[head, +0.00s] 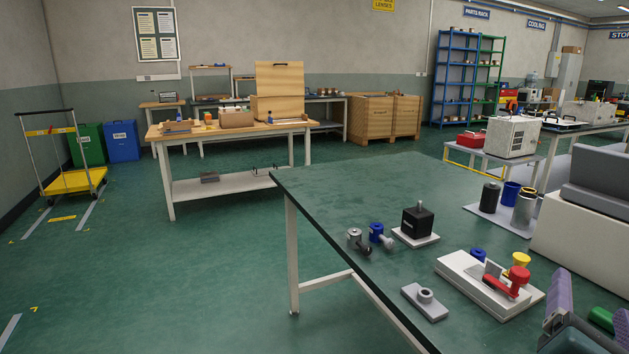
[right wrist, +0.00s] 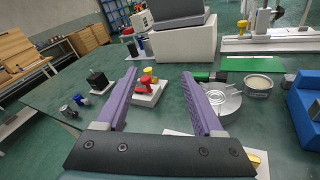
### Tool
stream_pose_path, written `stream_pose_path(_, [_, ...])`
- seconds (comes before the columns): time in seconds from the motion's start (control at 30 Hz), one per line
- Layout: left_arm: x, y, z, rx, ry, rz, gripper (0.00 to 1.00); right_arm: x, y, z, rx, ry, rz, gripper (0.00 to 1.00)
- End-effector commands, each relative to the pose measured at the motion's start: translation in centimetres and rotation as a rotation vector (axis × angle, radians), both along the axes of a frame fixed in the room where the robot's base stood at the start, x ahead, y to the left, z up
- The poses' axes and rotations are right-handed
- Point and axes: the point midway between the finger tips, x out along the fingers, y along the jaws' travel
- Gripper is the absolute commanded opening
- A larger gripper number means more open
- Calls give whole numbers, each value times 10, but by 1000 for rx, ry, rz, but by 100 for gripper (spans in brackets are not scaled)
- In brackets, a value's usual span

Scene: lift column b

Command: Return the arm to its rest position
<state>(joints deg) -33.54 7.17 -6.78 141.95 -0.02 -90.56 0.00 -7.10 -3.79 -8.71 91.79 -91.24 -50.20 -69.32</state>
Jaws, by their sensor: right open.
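My right gripper (head: 592,293) is at the bottom right corner of the head view, over the near right part of the green-topped table (head: 345,190). Its two purple fingers stand wide apart with nothing between them. In the right wrist view the open gripper (right wrist: 159,74) points across the same table. A red toggle clamp (right wrist: 144,86) on a pale base shows beyond and between the fingers, apart from them. It also shows in the head view, where the red clamp (head: 513,283) is left of the gripper. My left gripper is not in view.
A black block (head: 418,222) on a pale plate and small metal and blue parts stand to the left. A white box-like unit (head: 585,240) stands behind the gripper. The table's far left is bare.

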Motion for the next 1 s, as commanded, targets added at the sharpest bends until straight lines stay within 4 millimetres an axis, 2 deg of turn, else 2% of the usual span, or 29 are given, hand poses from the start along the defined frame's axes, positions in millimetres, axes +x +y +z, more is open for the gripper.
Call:
stream_pose_path(0.03, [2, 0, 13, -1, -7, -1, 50, -8, -6, 9, 78, -31, -36, 69])
stream_pose_path(0.23, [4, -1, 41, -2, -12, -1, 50, -44, -25, 15, 462, -181, -214, 69])
stream_pose_path(0.4, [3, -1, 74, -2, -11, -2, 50, -85, -23, 23, 897, -328, -439, 69])
stream_pose_path(0.47, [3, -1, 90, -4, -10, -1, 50, -103, -15, 28, 1085, -376, -548, 69])
stream_pose_path(0.6, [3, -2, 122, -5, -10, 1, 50, -142, 25, 45, 1498, -430, -830, 69])
stream_pose_path(0.67, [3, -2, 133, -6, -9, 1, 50, -158, 46, 56, 1638, -422, -949, 69])
stream_pose_path(0.8, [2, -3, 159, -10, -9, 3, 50, -196, 96, 93, 1889, -343, -1222, 69])
stream_pose_path(0.83, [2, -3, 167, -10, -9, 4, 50, -202, 104, 104, 1916, -327, -1263, 69])
stream_pose_path(1.0, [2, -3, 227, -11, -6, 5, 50, -198, 101, 161, 1907, -337, -1249, 69])
